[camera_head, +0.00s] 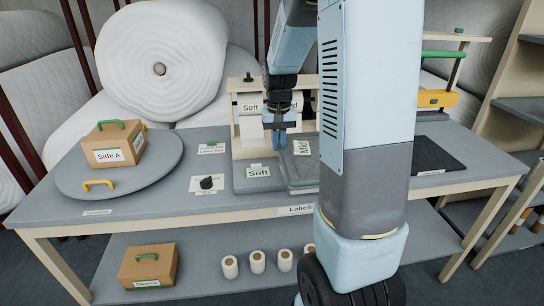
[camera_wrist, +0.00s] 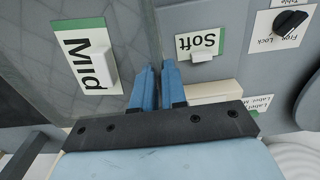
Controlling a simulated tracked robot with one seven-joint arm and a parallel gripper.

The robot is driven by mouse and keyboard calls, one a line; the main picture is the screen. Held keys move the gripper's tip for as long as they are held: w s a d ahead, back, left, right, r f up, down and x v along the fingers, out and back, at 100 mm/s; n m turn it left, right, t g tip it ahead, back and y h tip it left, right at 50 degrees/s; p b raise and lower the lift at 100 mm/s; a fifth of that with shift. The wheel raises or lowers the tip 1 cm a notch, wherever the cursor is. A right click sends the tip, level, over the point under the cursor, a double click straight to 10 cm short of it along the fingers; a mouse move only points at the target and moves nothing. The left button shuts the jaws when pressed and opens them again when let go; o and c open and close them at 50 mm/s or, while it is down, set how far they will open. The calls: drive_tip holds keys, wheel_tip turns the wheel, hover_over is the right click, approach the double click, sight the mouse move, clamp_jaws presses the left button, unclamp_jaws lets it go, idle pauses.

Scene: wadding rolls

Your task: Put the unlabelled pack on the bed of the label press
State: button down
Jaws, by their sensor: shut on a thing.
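The label press (camera_head: 243,105) is a cream frame with "Soft" and partly hidden wording, standing mid-table. Its grey bed (camera_head: 245,183) lies in front. A grey quilted pack (camera_head: 304,175) with a see-through look lies at the bed's right side. It fills the left of the wrist view (camera_wrist: 125,25). A "Mild" card (camera_wrist: 88,60) shows turned sideways on this pack's area; I cannot tell whether it is fixed to the pack. My gripper (camera_head: 279,147) points down there, blue fingers nearly together at the pack's edge. They seem shut on that edge; the grip itself is hardly visible.
A "Soft" card (camera_head: 258,172) is at the bed's front left. A black knob (camera_head: 206,183) sits on a card left of the bed. A round turntable (camera_head: 70,180) carries a "Side A" box (camera_head: 113,148). A dark mat (camera_head: 436,155) is at the right.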

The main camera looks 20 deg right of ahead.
drive_tip(key=shift+w+a+f, duration=0.2)
drive_tip(key=shift+w+f, duration=1.3)
drive_tip(key=shift+f, duration=1.85)
drive_tip(key=c, duration=1.2)
unclamp_jaws()
